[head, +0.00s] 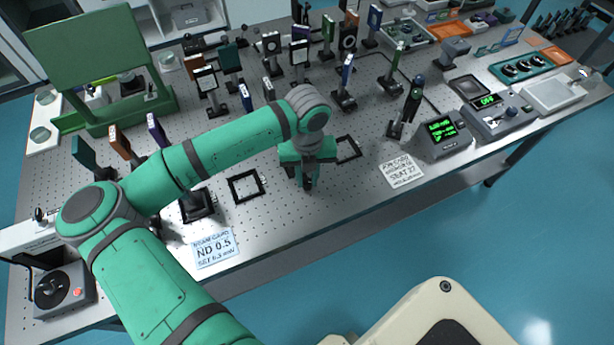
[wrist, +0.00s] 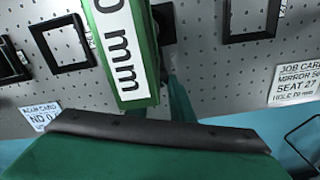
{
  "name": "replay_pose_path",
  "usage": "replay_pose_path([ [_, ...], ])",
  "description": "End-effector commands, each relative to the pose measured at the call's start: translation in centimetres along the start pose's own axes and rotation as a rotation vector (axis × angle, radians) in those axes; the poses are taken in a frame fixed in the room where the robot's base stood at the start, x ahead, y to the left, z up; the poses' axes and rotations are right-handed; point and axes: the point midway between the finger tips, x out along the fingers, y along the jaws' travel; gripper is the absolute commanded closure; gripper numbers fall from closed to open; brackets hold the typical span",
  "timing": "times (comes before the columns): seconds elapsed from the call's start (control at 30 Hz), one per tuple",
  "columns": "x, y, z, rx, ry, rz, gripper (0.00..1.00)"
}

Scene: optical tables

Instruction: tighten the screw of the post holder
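My gripper (head: 307,178) hangs low over the front middle of the optical table, between two black square frames. A green block with a white label ending in "0 mm" (wrist: 122,45) is close in front of the wrist camera. I cannot tell whether it is held or part of my gripper, and the fingertips are not clear. A dark post holder (head: 402,126) with a post stands to the right of my gripper. No screw can be made out, and which post holder the task means is unclear.
The black square frames (head: 246,187) and (head: 347,149) lie on the perforated table (head: 290,215). Cards lie near the front edge: ND 0.5 (head: 214,247) and a job card (head: 402,170). Several mounted optics crowd the back. A control box (head: 440,133) stands at the right.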

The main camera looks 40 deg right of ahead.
Motion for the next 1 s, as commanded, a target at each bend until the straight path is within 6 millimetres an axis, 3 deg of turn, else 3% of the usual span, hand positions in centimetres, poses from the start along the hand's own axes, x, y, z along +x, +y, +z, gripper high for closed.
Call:
replay_pose_path([
  [0.37, -0.03, -0.06, 0.02, -0.045, 0.000, -0.003, 1.00],
  [1.0, -0.07, -0.13, 0.11, -0.450, -0.001, -0.004, 1.00],
])
